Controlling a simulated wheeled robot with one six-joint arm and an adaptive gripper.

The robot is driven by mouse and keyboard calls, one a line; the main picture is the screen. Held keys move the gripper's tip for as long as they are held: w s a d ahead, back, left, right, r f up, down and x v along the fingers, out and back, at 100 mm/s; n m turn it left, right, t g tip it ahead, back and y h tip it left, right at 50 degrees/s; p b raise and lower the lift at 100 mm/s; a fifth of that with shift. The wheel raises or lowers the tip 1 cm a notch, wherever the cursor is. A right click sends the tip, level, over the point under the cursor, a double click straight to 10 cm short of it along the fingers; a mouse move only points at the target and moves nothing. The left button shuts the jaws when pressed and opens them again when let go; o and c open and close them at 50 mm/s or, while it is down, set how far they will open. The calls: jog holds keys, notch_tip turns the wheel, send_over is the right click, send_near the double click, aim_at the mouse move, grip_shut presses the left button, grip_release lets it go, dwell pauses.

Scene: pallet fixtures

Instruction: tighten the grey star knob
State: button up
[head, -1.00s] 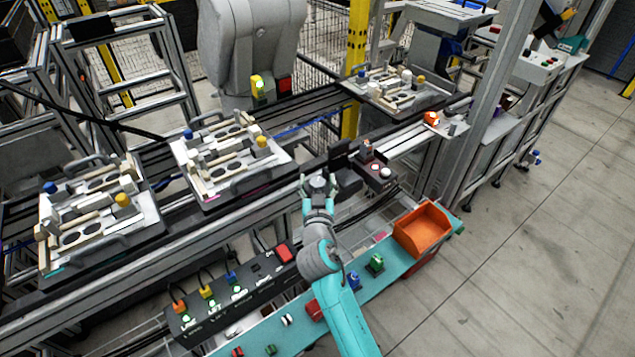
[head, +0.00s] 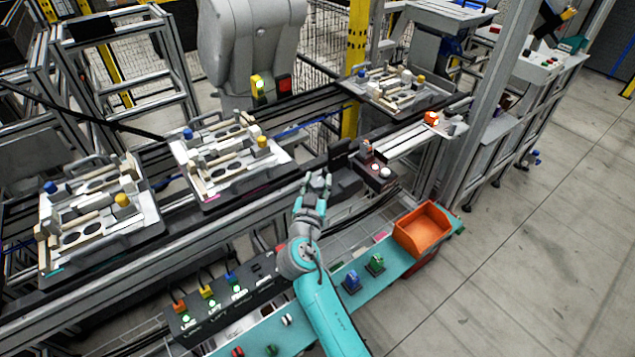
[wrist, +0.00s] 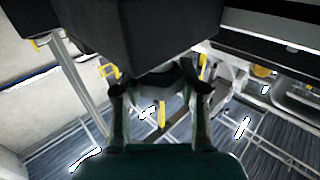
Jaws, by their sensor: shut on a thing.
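My gripper (head: 318,181) is at the near edge of the conveyor, by a dark block (head: 345,180). In the wrist view my two fingers (wrist: 162,92) close from both sides on a dark grey rounded part, the grey star knob (wrist: 168,76). The knob sits right under a large dark housing (wrist: 135,35), which hides its upper side. Its lobes cannot be made out clearly. In the head view the fingers mostly cover the knob.
A small box with buttons (head: 378,172) stands just right of my gripper. Loaded pallets (head: 215,195) sit on the conveyor to the left. A teal shelf (head: 335,285) with an orange bin (head: 424,230) runs in front, below my arm. A labelled switch panel (head: 225,300) is at lower left.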

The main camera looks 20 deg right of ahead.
jog(key=shift+m+g+h, duration=1.9)
jog(key=shift+m+h, duration=0.1)
jog(key=shift+h, duration=0.5)
jog(key=o, duration=1.2)
jog(key=shift+f, duration=0.1)
jog(key=shift+c, duration=0.2)
jog(key=v, duration=1.2)
jog(key=shift+a, duration=0.1)
